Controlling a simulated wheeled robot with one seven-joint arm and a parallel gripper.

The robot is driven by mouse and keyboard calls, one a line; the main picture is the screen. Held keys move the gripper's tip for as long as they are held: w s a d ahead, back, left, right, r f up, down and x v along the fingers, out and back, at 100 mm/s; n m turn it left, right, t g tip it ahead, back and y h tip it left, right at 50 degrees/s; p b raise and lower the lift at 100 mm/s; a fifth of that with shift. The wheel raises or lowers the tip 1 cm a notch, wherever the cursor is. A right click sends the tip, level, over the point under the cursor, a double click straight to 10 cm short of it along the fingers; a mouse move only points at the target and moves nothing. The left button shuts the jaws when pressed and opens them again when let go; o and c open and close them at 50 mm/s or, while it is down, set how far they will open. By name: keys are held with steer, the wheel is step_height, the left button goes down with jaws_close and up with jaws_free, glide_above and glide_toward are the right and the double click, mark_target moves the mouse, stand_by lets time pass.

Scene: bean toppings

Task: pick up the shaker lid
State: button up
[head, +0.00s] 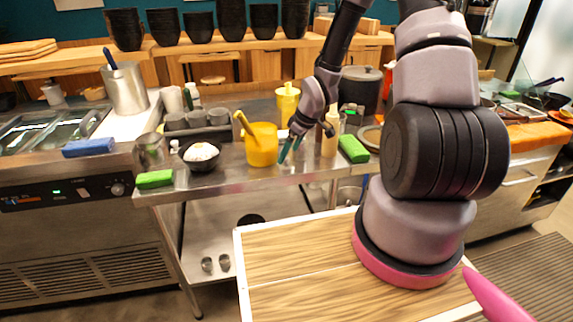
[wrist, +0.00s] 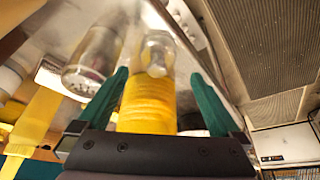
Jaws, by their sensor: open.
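In the wrist view, a silvery, part-clear piece with a rounded knob (wrist: 157,55) shows between and beyond the fingertips; it looks like the shaker lid, but I cannot be sure. A ridged yellow body (wrist: 148,105) shows nearer, between the fingers; I cannot tell whether they are joined. My gripper (wrist: 160,75) is open, with one teal finger on each side and nothing visibly clamped. In the head view, my gripper (head: 290,150) points down over the counter's front edge, just right of the yellow container (head: 262,145). The lid cannot be made out there.
A metal cylinder (wrist: 93,58) stands left of the fingers in the wrist view. On the steel counter are a rice bowl (head: 200,156), a yellow cup (head: 287,103), a pale bottle (head: 330,135) and a green sponge (head: 353,149). Small metal cups (head: 207,264) stand on the lower shelf.

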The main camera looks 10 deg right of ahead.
mark_target(286, 160)
steer(key=x, duration=0.5)
steer(key=shift+w+d+f, duration=0.1)
steer(key=shift+w+d, duration=0.05)
steer(key=shift+d, duration=0.05)
steer(key=c, duration=0.7)
